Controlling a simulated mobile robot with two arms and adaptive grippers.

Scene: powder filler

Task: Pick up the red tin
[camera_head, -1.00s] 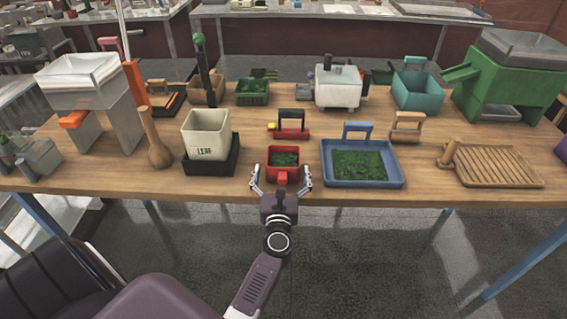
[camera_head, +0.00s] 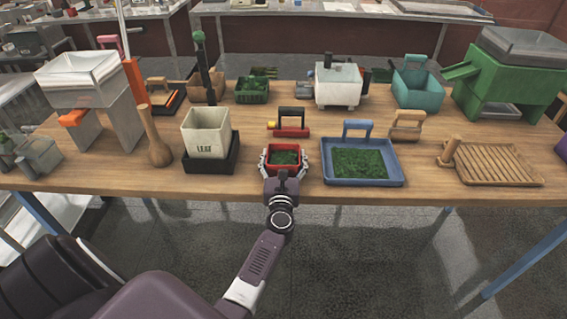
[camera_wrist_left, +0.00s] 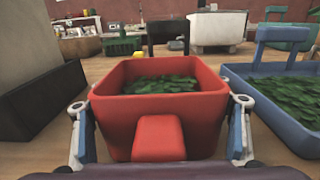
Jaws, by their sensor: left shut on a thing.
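The red tin (camera_head: 285,171) is a small open box holding green leaves, near the table's front edge. My left gripper (camera_head: 284,162) is shut on it, with one finger along each side wall. In the left wrist view the red tin (camera_wrist_left: 160,105) fills the middle, its red front tab facing me. The left gripper's fingers (camera_wrist_left: 160,130) show on both sides of it there. The tin looks upright and at table level; I cannot tell if it is clear of the surface. My right gripper is not in view.
A blue tray (camera_head: 398,178) of leaves stands close on the right. A cream bin (camera_head: 207,132) in a black base (camera_head: 190,165) stands on the left. A red-based tool with a black handle (camera_head: 291,120) is behind the tin. Bare table (camera_head: 425,185) shows right of the blue tray.

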